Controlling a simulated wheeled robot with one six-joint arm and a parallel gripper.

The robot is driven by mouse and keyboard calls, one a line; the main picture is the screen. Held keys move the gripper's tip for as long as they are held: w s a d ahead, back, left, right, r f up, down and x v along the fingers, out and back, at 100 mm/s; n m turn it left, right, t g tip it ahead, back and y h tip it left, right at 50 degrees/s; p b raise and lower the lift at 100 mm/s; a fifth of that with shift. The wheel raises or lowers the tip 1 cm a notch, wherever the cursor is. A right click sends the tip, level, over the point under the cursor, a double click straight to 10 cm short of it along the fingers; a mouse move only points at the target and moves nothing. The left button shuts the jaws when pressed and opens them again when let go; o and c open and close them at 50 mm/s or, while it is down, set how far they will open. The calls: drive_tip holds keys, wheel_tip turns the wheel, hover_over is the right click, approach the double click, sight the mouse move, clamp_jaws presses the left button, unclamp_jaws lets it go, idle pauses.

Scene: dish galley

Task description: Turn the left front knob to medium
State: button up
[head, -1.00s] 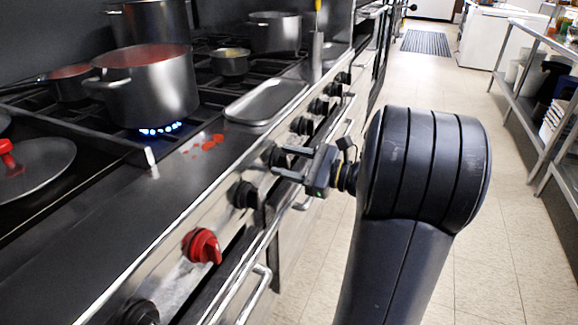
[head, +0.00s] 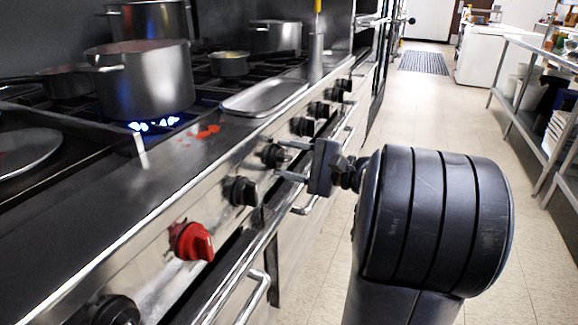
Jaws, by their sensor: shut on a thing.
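A row of knobs runs along the stove's front panel. My gripper (head: 284,161) is at a black knob (head: 269,155) in the middle of the row, with one finger above and one below it, shut on it. The fingers hide part of this knob, and its pointer mark cannot be read. Nearer me are another black knob (head: 240,190), a red knob (head: 192,241) and a partly cut-off black knob (head: 116,311). A blue flame (head: 155,125) burns under the large steel pot (head: 147,80). I cannot tell which knob feeds it.
Several more black knobs (head: 302,126) continue beyond my gripper. A handle rail (head: 248,255) runs below the panel. A metal tray (head: 262,98) and red spills (head: 205,132) lie on the stove's front ledge. The aisle floor (head: 430,115) is clear; a steel rack (head: 525,75) stands at the right.

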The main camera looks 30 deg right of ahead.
drive_tip(key=shift+n, duration=0.3)
drive_tip(key=o, duration=1)
drive_tip(key=shift+p+v, duration=1.35)
drive_tip(key=shift+v, duration=4.05)
drive_tip(key=b+x, duration=0.3)
drive_tip(key=x, duration=0.8)
drive_tip(key=shift+s, duration=0.1)
